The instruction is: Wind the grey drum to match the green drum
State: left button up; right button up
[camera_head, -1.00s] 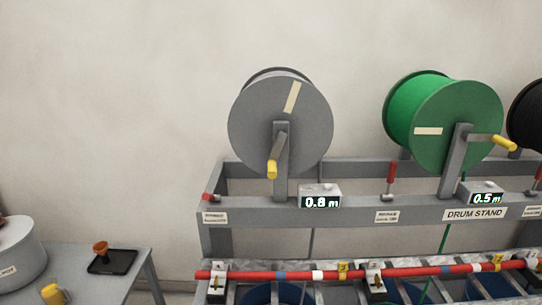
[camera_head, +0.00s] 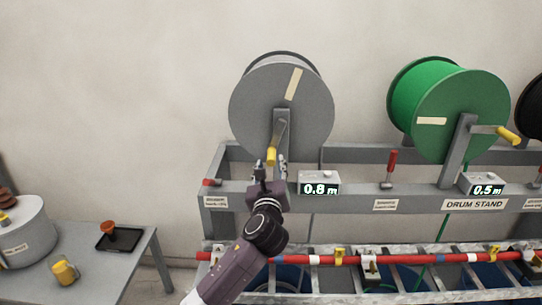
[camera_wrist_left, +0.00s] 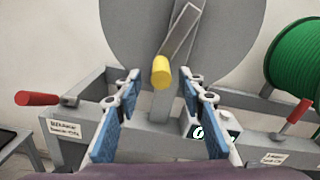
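The grey drum (camera_head: 262,100) hangs on the drum stand with a pale tape strip on its face. Its crank points down and ends in a yellow handle (camera_head: 271,156). The counter below it (camera_head: 319,188) reads 0.8 m. The green drum (camera_head: 448,105) is to its right, its crank handle (camera_head: 508,135) pointing right; its counter (camera_head: 485,190) reads 0.5 m. My left gripper (camera_head: 270,165) is just below the grey drum's handle. In the left wrist view the blue-padded fingers are apart, and the yellow handle (camera_wrist_left: 161,71) shows beyond and between them, not gripped. My right gripper is not in view.
A red bar (camera_head: 400,260) runs across the front below. A side table (camera_head: 130,262) at left holds a yellow mug (camera_head: 64,273).

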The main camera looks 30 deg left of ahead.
pick_arm(q)
jog(key=shift+p+x, duration=0.45)
jog(key=shift+x, duration=2.2)
jog(key=shift+d, duration=0.1)
jog(key=shift+c, duration=0.3)
grip_shut()
